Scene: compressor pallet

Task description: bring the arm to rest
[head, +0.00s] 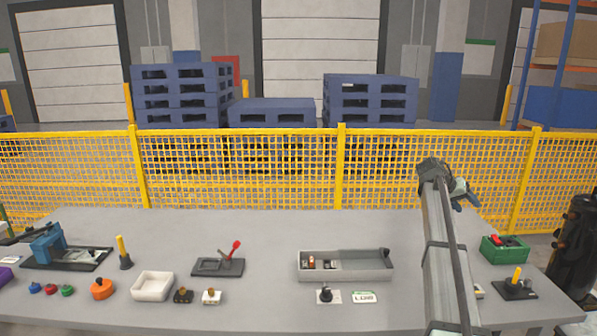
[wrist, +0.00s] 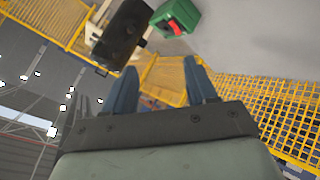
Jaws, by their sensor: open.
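My gripper (head: 466,199) is at the upper right in the head view, raised above the right part of the table at the end of my arm. Its fingers are small and partly turned away there. In the wrist view my gripper (wrist: 162,88) shows two blue fingers spread apart with nothing between them. It touches no object that I can see. The grey table (head: 250,230) lies below it, and my arm hides a strip of its right side.
A green box with red contents (head: 505,248) and a yellow-handled black base (head: 515,288) stand right of my arm. A grey tray (head: 345,276) is left of it. A black compressor (head: 573,245) stands beyond the right edge. A yellow mesh fence (head: 240,170) runs behind the table.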

